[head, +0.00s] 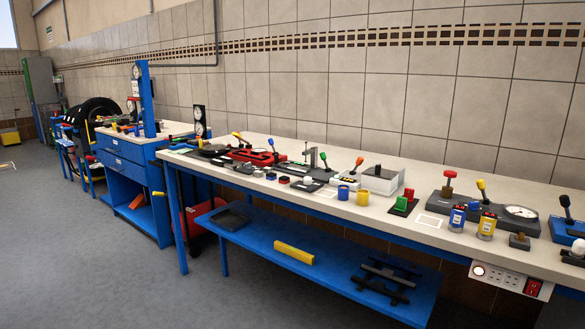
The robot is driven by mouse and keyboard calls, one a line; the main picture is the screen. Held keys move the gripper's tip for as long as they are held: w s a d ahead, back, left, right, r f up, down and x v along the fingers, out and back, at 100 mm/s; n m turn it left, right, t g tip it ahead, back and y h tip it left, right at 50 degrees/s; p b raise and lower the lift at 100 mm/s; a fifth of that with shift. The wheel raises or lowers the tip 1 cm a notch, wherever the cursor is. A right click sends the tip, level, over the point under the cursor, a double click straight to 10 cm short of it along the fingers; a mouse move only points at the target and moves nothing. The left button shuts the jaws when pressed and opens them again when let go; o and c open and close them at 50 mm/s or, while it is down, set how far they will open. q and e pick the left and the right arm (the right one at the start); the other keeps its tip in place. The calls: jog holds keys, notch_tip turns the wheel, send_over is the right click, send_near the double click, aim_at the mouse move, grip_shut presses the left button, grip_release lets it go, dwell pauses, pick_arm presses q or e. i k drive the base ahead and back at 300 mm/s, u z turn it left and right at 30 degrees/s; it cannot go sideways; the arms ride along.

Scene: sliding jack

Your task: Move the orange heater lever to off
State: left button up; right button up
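Several levers with coloured knobs stand on the long workbench (330,205). One lever with an orange knob (359,160) tilts up beside a pale box near the middle of the bench. I cannot tell which of these is the heater lever, and no off mark is readable at this size. Neither of my grippers is in the head view, and nothing touches the levers.
A blue lower shelf (290,240) carries a yellow block (294,253). The grey floor (110,270) in front is clear.

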aim_at(360, 160)
jog(key=u, duration=0.8)
jog(key=i, duration=1.1)
jog(key=z, duration=0.5)
